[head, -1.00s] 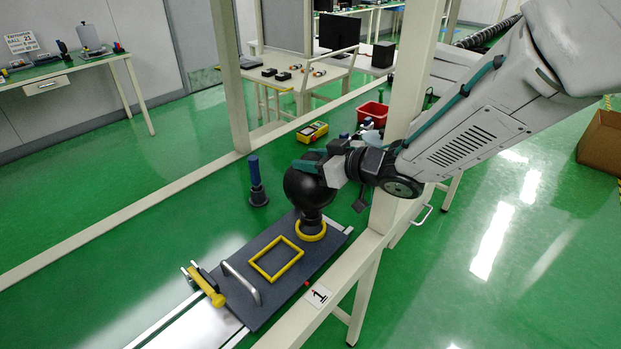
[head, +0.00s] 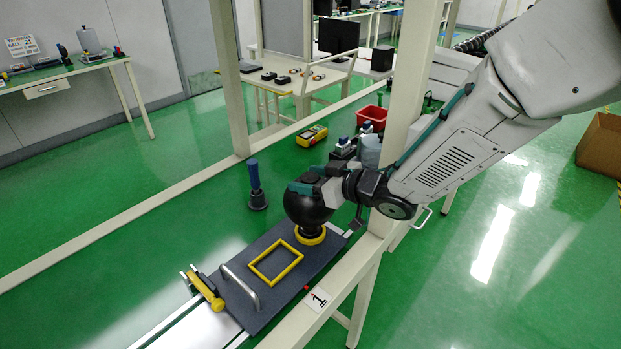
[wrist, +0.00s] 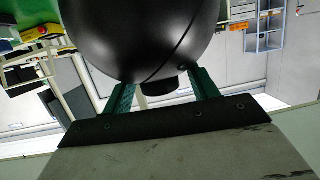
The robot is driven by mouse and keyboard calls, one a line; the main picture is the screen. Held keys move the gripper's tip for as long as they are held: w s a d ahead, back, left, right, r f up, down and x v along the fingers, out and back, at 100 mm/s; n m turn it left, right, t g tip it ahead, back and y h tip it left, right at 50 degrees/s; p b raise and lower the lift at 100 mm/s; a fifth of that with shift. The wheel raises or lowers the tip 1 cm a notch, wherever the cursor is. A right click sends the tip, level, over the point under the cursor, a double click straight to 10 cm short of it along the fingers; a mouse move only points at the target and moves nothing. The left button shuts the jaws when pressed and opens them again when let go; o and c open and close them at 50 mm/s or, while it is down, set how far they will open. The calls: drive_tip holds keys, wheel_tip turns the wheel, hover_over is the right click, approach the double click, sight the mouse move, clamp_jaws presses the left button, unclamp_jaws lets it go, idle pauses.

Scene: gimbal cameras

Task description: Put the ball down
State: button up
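The black ball (head: 307,204) is low over the yellow ring (head: 310,235) at the far right end of the dark plate (head: 290,285). A short dark neck shows under the ball, at the ring; I cannot tell whether it rests in the ring. My gripper (head: 304,184) is at the ball's top, with green fingers against it. In the wrist view the ball (wrist: 150,35) fills the upper middle, between the two green fingers (wrist: 163,98). The fingers appear shut on the ball. The contact points are partly hidden.
A yellow square frame (head: 275,263) and a metal handle (head: 240,287) are on the plate. A blue-handled tool (head: 256,185) stands behind it. A cream post (head: 398,110) rises close to my arm. A yellow device (head: 311,135) and red bin (head: 372,117) stand farther back.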

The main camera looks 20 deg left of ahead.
drive_tip(key=shift+r, duration=0.1)
drive_tip(key=shift+d+r, duration=0.15)
drive_tip(key=shift+d, duration=0.05)
drive_tip(key=v, duration=1.1)
drive_tip(key=shift+d, duration=0.25)
